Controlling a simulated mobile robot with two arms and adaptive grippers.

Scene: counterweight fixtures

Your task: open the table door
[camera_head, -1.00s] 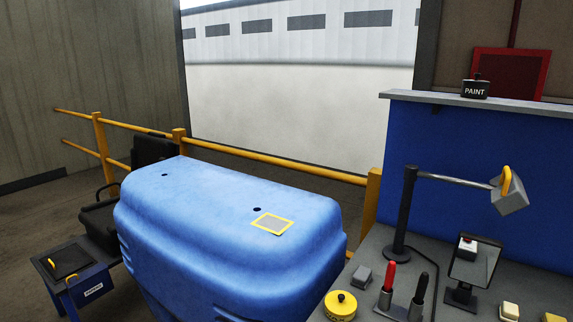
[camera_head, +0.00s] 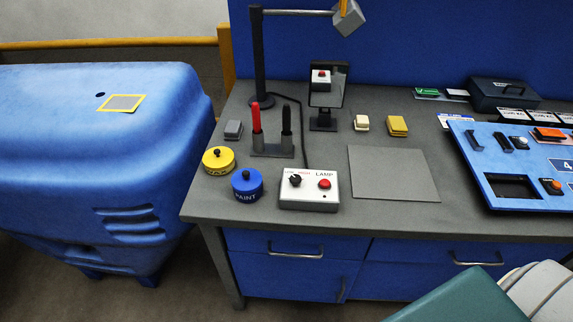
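The grey-topped table (camera_head: 280,220) stands in the middle and right of the view, with blue fronts below its top. The table door (camera_head: 285,279) is the blue panel at the lower left under the top, and it looks shut. Its upright dark handle (camera_head: 341,290) is near the panel's right edge. Above it is a drawer front with a horizontal metal handle (camera_head: 296,251). The lower edge of the door is hard to make out. Neither of my grippers is in view.
Another drawer handle (camera_head: 478,259) is to the right. On the tabletop are a lamp control box (camera_head: 309,190), a blue paint tin (camera_head: 247,186), a yellow tin (camera_head: 218,160) and a blue panel (camera_head: 480,170). A large blue housing (camera_head: 95,170) stands left of the table, with floor between.

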